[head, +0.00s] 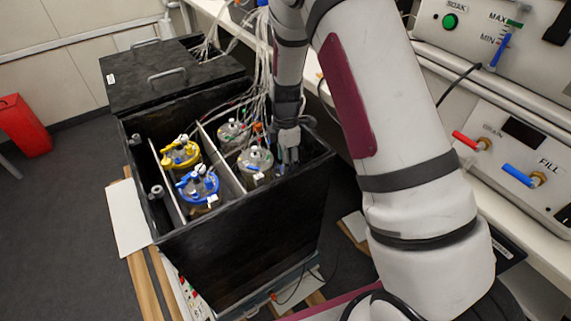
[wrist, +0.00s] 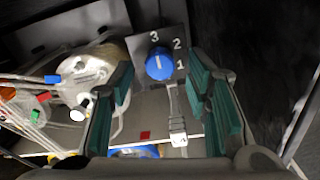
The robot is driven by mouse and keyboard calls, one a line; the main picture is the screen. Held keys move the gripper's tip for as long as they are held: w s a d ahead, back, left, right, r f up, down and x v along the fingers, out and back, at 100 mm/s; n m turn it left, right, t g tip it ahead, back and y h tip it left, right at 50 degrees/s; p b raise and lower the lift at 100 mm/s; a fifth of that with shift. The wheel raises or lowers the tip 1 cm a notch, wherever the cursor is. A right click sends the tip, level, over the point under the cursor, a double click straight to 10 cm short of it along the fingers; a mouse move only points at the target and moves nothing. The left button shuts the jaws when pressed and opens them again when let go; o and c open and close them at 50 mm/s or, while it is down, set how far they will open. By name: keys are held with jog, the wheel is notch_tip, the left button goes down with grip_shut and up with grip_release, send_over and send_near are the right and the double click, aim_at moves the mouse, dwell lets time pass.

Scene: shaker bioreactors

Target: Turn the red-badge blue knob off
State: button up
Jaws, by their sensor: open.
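The blue knob (wrist: 159,64) sits on a dark plate marked 1, 2 and 3 in the wrist view. Its pale mark points roughly up, towards the 3. My gripper (wrist: 160,78) is open, with teal fingers left and right. The knob appears beyond and between the fingertips; I cannot tell whether they touch it. In the head view my gripper (head: 288,150) reaches down into the right side of the black box (head: 255,220). The knob is hidden there.
Vessels with yellow (head: 181,153), blue (head: 199,184) and white-grey lids (head: 255,160) stand in the box around a pale divider (head: 222,160). Tubes and cables run close left of my gripper. A bench panel with red (head: 470,141) and blue handles (head: 522,175) is at right.

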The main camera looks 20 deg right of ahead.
jog(key=shift+f, duration=1.1)
grip_shut()
